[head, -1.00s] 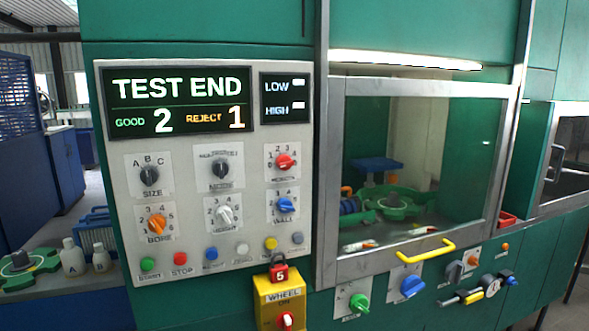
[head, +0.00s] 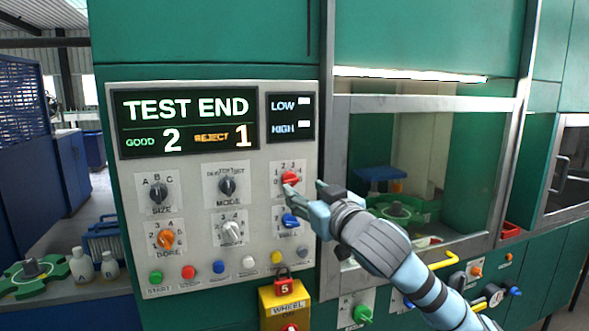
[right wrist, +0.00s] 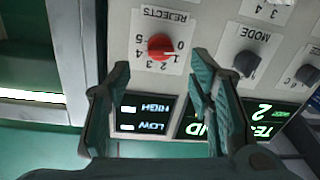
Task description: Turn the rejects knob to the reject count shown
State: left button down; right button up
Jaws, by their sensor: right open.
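The rejects knob is red and sits at the upper right of the grey panel in the head view (head: 290,179). In the right wrist view the knob (right wrist: 159,46) shows upside down, with a scale from 0 to 5. Its white pointer mark lies by the 0 and 1 end; I cannot tell exactly which. The display (head: 187,122) reads TEST END, GOOD 2, REJECT 1. My right gripper (head: 305,188) is open and empty in front of the panel, close to the knob. In the wrist view the knob lies beyond and between the spread fingers, apparently untouched. My left gripper is out of view.
A blue knob (head: 290,220) sits just below the red one, and the mode knob (head: 227,186) to its left. Coloured buttons line the panel's bottom. A yellow box with a red padlock (head: 284,284) hangs below. A windowed chamber with a yellow handle (head: 444,261) stands right.

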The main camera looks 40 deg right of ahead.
aim_at(293, 183)
jog(key=p+x, duration=0.1)
jog(key=x, duration=0.5)
jog(key=shift+w, duration=0.15)
jog(key=shift+w+d, duration=0.1)
jog(key=shift+w, duration=0.15)
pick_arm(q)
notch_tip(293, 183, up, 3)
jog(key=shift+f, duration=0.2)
pick_arm(e)
jog(key=c, duration=1.1)
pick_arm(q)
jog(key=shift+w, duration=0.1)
pick_arm(e)
jog(key=shift+c, duration=0.2)
